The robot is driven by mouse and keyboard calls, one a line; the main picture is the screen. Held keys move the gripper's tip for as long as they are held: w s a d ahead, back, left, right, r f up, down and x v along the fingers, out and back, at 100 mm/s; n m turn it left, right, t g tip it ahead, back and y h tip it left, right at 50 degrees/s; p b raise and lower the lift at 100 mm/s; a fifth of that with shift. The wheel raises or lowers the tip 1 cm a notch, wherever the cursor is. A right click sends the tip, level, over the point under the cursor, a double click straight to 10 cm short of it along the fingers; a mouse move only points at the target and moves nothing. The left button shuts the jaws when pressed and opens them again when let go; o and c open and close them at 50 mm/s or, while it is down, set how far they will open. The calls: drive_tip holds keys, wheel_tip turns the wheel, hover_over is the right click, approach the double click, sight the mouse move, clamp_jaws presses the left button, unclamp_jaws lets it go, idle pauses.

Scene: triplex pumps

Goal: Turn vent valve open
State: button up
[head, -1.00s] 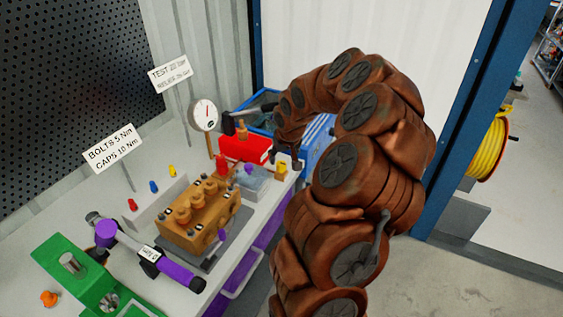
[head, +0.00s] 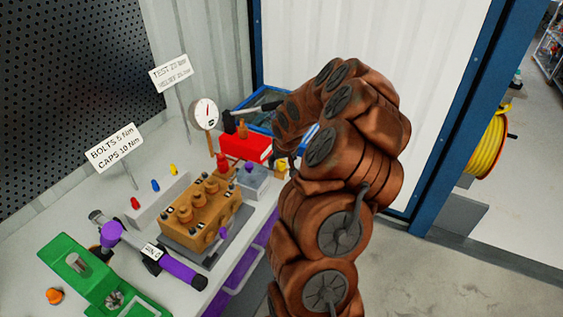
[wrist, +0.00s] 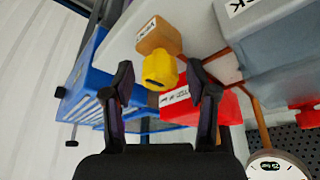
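The vent valve's yellow knob (wrist: 160,71) sits on a tan block (wrist: 160,37) labelled VENT in the wrist view. My gripper (wrist: 163,82) is open and empty, with one dark finger on each side of the knob; I cannot tell whether a finger touches it. In the head view the yellow knob (head: 281,164) is small and partly hidden beside my gripper, at the bench's right edge. The gripper's fingers are too small there to read.
A red box (head: 245,146) and a grey block (head: 253,181) stand close to the valve. A pressure gauge (head: 204,114) stands behind. The tan pump block (head: 203,208) and a purple-handled torque wrench (head: 184,271) lie further left. A blue crate (wrist: 92,75) is beside the valve.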

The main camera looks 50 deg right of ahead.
clamp_jaws()
